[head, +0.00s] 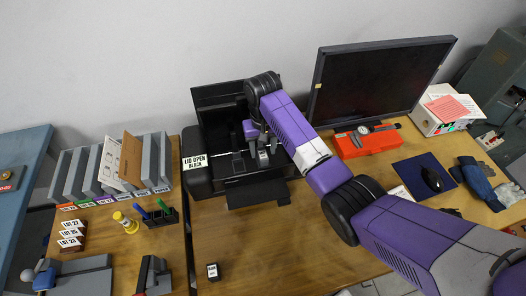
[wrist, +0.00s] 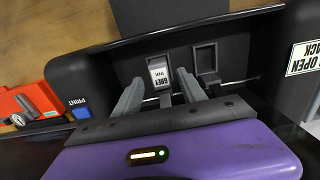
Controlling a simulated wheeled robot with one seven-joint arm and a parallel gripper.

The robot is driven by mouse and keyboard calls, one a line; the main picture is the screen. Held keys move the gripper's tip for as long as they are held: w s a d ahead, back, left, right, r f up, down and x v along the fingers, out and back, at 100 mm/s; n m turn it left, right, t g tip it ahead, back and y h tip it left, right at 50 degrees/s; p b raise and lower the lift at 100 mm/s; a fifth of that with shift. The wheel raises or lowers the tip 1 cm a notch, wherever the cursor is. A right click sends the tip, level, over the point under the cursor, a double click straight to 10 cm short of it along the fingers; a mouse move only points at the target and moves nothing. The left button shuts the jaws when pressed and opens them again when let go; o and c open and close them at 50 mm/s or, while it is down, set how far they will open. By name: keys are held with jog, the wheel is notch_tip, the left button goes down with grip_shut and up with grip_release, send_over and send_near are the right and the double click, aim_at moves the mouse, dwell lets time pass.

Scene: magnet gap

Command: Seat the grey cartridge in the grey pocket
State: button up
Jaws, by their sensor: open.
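The grey cartridge (wrist: 158,76), with a "GREY INK" label, sits in the left of two pockets in the wrist view. It also shows in the head view (head: 262,159), inside the open black printer. Whether it is fully down I cannot tell. My gripper (wrist: 160,84) is open, with one finger on each side of the cartridge and gaps showing beside it. In the head view my gripper (head: 262,145) reaches down into the printer. The other pocket (wrist: 207,60) has a grey rim and looks empty. The cartridge hides the inside of its own pocket.
The printer (head: 196,178) has a raised lid and a "LID OPEN BLACK" sign (head: 195,162). A small dark labelled block (head: 213,271) stands on the table in front. A monitor (head: 375,82) and a red case (head: 366,142) are to the right. Upright folders (head: 150,160) stand to the left.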

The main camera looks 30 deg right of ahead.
aim_at(263, 155)
notch_tip(263, 155, up, 11)
jog(key=p, duration=0.1)
jog(key=shift+f, duration=0.2)
dwell(0.5)
